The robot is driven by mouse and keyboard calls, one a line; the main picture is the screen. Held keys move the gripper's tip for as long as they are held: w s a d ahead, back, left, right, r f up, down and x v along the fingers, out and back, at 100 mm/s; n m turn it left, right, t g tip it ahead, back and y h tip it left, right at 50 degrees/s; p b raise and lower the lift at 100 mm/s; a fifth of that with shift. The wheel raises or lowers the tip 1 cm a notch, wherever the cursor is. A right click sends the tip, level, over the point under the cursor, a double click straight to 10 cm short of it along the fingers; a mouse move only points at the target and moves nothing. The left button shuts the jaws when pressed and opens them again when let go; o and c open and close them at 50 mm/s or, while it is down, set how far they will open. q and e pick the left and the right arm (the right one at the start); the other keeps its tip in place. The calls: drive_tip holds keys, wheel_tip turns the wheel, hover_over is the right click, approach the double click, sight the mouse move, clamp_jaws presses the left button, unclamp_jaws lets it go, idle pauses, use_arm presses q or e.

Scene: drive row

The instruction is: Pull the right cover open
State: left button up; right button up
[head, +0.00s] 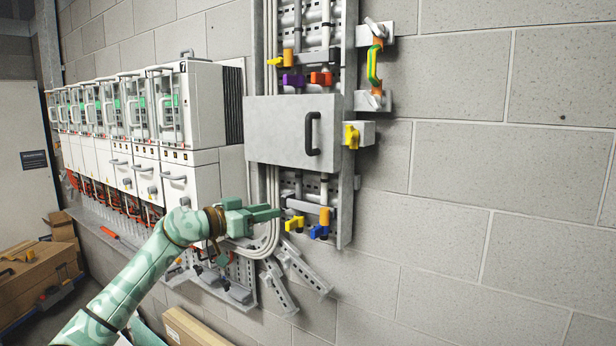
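A flat grey cover (280,130) with a black vertical handle (312,134) near its right edge sits on the wall-mounted panel, right of the row of white units. It looks shut. My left gripper (272,212) is below the cover and to the left of the handle, apart from both, with its fingers pointing right. Whether its fingers are open or shut is too small to tell; nothing shows held. My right gripper is not in view.
White drive units (190,105) with handles line the wall at left. Yellow valves (295,223) and pipes lie close to my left gripper. A yellow knob (352,137) sits right of the cover. Cardboard boxes (38,280) stand at lower left. The block wall at right is bare.

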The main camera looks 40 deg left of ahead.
use_arm(q)
drive_tip(key=n+y+p, duration=0.1)
drive_tip(key=y+p, duration=0.1)
approach(306, 133)
drive_tip(key=s, duration=0.5)
drive_tip(key=shift+t, duration=0.3)
drive_tip(key=w+p, duration=0.2)
drive_tip(key=w, duration=0.1)
drive_tip(key=w+p, duration=0.3)
drive_tip(key=w, duration=0.1)
drive_tip(key=w+p, duration=0.3)
drive_tip(key=shift+w+d+r, duration=0.2)
drive_tip(key=shift+w+r, duration=0.05)
drive_tip(key=shift+w, duration=0.1)
drive_tip(key=w, duration=0.1)
drive_tip(key=w+p, duration=0.1)
drive_tip(key=w, duration=0.2)
drive_tip(key=shift+w+d+f+p, duration=0.1)
drive_tip(key=shift+w+f+p, duration=0.05)
drive_tip(key=shift+f+p, duration=0.2)
drive_tip(key=shift+w+d+f, duration=0.1)
drive_tip(key=shift+w, duration=0.3)
drive_tip(key=shift+c, duration=0.3)
clamp_jaws()
